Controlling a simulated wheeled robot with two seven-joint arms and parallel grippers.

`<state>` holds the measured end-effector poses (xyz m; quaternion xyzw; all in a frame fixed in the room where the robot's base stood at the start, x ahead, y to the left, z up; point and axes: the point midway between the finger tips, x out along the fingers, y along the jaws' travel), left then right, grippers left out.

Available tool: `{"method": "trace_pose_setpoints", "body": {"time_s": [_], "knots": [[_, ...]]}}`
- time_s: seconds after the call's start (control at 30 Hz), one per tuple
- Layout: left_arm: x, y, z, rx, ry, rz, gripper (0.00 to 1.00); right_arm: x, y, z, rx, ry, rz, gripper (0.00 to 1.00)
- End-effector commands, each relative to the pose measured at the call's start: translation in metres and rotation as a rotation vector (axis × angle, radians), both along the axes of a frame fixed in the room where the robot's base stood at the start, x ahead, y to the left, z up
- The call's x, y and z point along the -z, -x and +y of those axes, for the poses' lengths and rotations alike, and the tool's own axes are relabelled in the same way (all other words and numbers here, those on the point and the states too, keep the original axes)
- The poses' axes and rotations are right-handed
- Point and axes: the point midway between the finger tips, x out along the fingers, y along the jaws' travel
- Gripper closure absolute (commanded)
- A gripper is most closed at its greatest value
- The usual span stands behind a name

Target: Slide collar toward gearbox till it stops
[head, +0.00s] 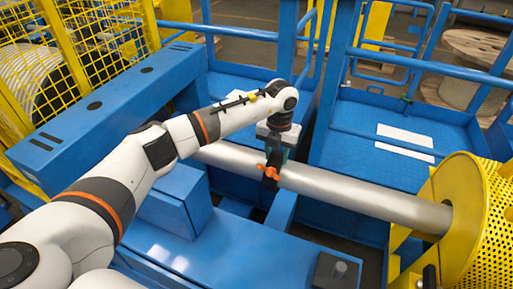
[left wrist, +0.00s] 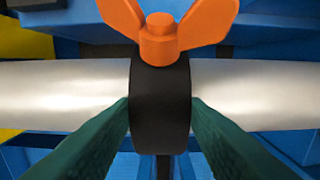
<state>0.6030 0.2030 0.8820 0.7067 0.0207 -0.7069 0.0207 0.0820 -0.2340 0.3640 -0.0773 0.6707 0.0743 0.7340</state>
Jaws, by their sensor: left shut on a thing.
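A black collar (left wrist: 160,108) with an orange wing screw (left wrist: 160,38) sits around a smooth silver shaft (head: 370,201). In the head view the orange wing screw (head: 268,173) shows near the middle of the visible shaft. My left gripper (head: 274,157) reaches down onto the collar from above. Its two green fingers are shut on the collar, one touching each side face in the left wrist view. The shaft runs from behind my left arm to the yellow guard at the right. I cannot tell which part is the gearbox. My right gripper is not in view.
A yellow perforated guard (head: 490,215) surrounds the shaft's right end. Blue beams and rails (head: 440,60) stand behind the shaft. A blue deck (head: 190,245) lies in front, with a small dark block (head: 334,270). The shaft on both sides of the collar looks bare.

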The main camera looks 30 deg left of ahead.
Motion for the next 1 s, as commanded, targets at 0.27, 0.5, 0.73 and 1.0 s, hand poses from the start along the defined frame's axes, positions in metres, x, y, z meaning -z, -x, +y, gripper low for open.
{"method": "trace_pose_setpoints", "body": {"time_s": [0.27,0.5,0.73,1.0], "knots": [[-0.001,-0.001,-0.023,0.002,0.002,-0.001,1.00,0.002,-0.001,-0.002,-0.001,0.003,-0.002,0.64],[-0.001,-0.001,-0.024,0.004,0.005,-0.002,0.54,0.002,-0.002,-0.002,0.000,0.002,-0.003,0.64],[-0.001,-0.001,-0.022,0.002,0.002,-0.001,0.38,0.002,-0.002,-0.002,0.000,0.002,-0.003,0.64],[-0.010,-0.002,-0.021,0.002,0.000,-0.003,0.38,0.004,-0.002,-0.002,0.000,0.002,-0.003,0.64]]}}
